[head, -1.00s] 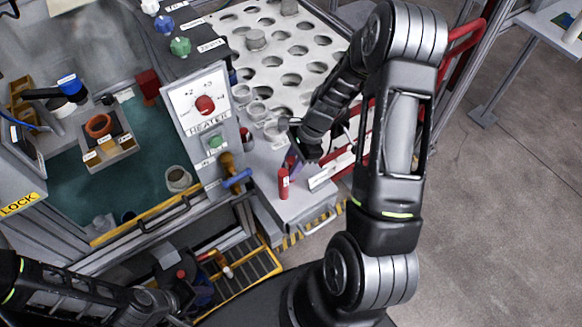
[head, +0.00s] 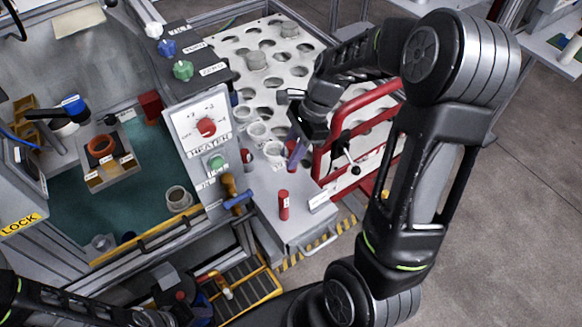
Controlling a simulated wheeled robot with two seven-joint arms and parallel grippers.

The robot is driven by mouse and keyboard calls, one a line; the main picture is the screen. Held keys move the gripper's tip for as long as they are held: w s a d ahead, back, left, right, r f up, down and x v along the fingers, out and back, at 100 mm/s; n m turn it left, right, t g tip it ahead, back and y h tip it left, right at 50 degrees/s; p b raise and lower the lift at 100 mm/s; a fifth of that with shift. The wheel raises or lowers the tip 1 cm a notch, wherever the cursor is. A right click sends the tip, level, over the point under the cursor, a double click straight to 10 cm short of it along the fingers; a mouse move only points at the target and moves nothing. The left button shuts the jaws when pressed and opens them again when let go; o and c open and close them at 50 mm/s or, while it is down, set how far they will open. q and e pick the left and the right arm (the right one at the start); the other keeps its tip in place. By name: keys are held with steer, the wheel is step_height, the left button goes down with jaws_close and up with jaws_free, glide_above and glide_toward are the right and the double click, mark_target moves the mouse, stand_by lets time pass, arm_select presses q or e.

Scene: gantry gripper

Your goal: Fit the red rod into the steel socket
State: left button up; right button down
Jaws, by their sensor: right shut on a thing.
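The red rod (head: 284,204) stands upright on the grey ledge at the front of the bench. A smaller red piece (head: 246,157) sits further back, beside light round metal cups (head: 257,131). I cannot tell which cup is the steel socket. My right gripper (head: 298,136) is above the ledge, behind and apart from the red rod.
A heater panel (head: 190,117) with a red knob stands left of the ledge. A white plate with holes (head: 240,45) lies behind. A red-framed panel (head: 372,110) with a black lever stands right of my right gripper. Open floor lies further right.

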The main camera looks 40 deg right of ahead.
steer(key=shift+r, duration=1.3)
